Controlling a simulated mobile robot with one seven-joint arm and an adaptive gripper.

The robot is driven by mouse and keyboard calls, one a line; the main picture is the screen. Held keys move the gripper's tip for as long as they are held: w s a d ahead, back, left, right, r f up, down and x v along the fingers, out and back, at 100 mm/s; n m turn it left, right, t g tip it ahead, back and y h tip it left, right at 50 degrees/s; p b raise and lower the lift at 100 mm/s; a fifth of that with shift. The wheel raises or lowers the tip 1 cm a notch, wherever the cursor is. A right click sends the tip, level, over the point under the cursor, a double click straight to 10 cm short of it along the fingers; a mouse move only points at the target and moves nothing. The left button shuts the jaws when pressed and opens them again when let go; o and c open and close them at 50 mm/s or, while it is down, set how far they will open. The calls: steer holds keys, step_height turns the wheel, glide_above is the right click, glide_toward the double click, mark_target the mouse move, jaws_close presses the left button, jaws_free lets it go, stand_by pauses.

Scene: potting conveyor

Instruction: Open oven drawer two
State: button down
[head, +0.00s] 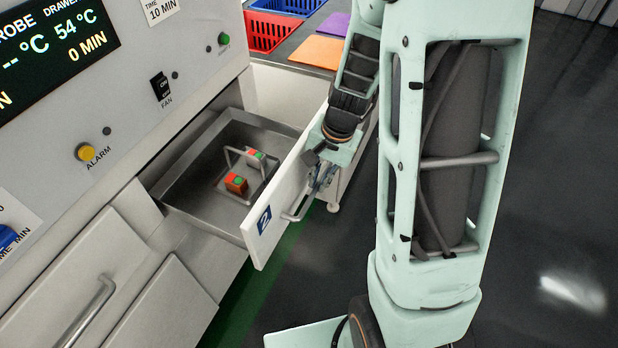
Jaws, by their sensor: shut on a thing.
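Drawer two (283,205) is pulled out from the oven, with a blue label bearing a 2 (264,220) on its white front. Its metal tray shows inside, holding a small carrier with a handle (243,160) and small orange-red and green blocks (236,183). My gripper (312,200) is at the outer side of the drawer front, shut on the drawer's bar handle (296,212). My arm partly hides the right end of the drawer.
The oven panel (130,90) with display, knobs and switches is on the left. Another closed drawer front with a handle (95,305) is lower left. A bench with red (268,32) and blue bins (290,5) stands behind. Dark floor (560,180) is clear at right.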

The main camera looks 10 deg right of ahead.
steer(key=shift+s+d+b, duration=0.3)
steer(key=shift+s+d, duration=0.45)
steer(key=shift+d, duration=0.2)
steer(key=shift+s+d+b, duration=0.3)
steer(key=shift+s+d, duration=0.45)
steer(key=shift+d, duration=0.15)
steer(key=c, duration=2)
jaws_free()
steer(key=shift+r, duration=0.1)
steer(key=r, duration=0.4)
steer(key=s+d+r, duration=0.1)
steer(key=r, duration=0.6)
steer(key=shift+s+d+r, duration=0.15)
steer(key=shift+d+r, duration=0.15)
steer(key=shift+d, duration=0.1)
